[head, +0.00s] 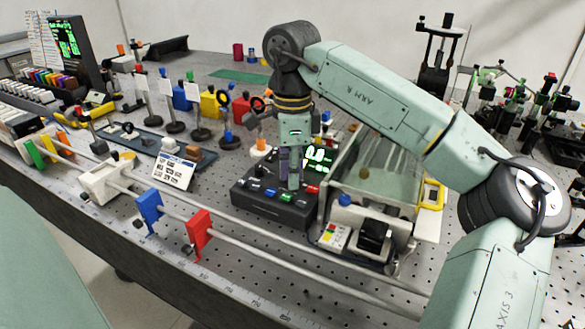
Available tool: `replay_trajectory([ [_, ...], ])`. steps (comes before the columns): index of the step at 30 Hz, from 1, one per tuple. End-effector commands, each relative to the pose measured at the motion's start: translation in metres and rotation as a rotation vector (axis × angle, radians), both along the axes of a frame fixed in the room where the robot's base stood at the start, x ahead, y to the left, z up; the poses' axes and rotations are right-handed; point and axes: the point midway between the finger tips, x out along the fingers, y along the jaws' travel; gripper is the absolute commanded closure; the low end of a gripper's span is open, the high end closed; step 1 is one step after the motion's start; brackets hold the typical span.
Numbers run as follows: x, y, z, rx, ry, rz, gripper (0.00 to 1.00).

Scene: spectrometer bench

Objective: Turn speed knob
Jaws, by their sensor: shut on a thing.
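A black control box (258,206) with a lit green display (318,158) stands on the bench near the middle of the head view. Small coloured buttons and knobs line its sloping front, among them a green one (286,197). My gripper (290,182) points down onto the box from above, its fingers close together at the panel, left of the display. It is shut on a knob there. The fingers hide most of that knob, so its marking and angle cannot be made out.
A clear-walled tank (375,165) stands close on the right of the box. A long rail with blue (150,210) and red (198,234) holders runs along the front. Mounted optics (200,125) crowd the back left. Perforated bench at front right is mostly clear.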

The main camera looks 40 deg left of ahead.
Motion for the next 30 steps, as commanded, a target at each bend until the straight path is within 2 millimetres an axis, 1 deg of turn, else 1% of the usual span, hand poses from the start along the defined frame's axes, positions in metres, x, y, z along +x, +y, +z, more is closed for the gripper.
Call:
replay_trajectory([
  [1, 0.0007, 0.0002, 0.0027, 0.002, -0.002, 0.035, 1.0],
  [9, 0.0006, 0.0004, 0.0021, 0.002, -0.002, 0.238, 1.0],
  [15, 0.0005, 0.0007, 0.0017, 0.003, -0.002, 0.343, 1.0],
  [21, 0.0006, 0.0009, 0.0015, 0.005, -0.002, 0.4, 1.0],
  [30, 0.0006, 0.0011, 0.0014, 0.005, -0.003, 0.419, 1.0],
])
